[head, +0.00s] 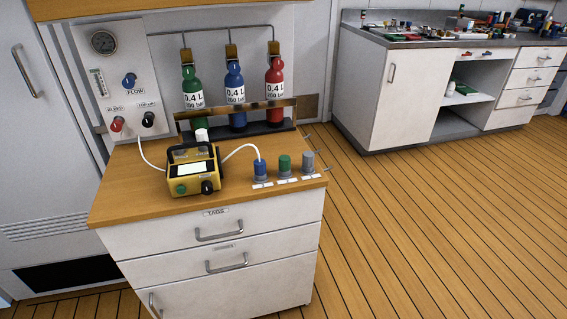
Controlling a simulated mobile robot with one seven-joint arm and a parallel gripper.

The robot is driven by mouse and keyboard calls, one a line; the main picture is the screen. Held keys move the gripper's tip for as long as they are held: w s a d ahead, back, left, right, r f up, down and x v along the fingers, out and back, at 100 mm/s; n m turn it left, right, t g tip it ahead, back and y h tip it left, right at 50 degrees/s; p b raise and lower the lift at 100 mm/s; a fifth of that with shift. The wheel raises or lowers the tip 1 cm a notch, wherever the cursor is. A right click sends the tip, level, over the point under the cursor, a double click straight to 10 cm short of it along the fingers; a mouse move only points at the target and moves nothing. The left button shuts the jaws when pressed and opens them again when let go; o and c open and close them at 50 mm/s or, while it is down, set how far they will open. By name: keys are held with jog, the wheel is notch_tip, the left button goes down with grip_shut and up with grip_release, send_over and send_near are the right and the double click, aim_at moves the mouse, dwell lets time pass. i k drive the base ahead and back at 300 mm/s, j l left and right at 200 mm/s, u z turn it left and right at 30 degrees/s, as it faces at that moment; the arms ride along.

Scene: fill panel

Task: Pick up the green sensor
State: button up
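The green sensor (285,163) is a short upright cylinder with a green top. It stands near the right end of the wooden counter (140,200), behind a small white label. It is the middle one in a row of three, between a blue sensor (260,168) and a grey sensor (308,161). A white hose runs from the yellow analyser (194,170) to the blue sensor; no hose shows at the green one. My gripper is not in view.
Green (191,86), blue (235,88) and red (275,84) gas bottles stand in a rack behind the counter. A gauge panel (115,75) is at the left. A cluttered workbench (380,80) stands at the back right. The plank floor (430,220) on the right is clear.

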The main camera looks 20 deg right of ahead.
aim_at(285, 161)
jog(key=j+z, duration=0.1)
jog(key=z, duration=0.3)
jog(key=i+j+z, duration=0.1)
jog(key=z, duration=0.25)
jog(key=j+z, duration=0.1)
jog(key=z, duration=0.3)
jog(key=j+z, duration=0.3)
jog(key=j, duration=0.15)
jog(key=k+j+z, duration=0.1)
jog(key=j+z, duration=0.2)
jog(key=j, duration=0.2)
jog(key=i+j+z, duration=0.15)
jog(key=j, duration=0.85)
jog(key=i+j, duration=0.1)
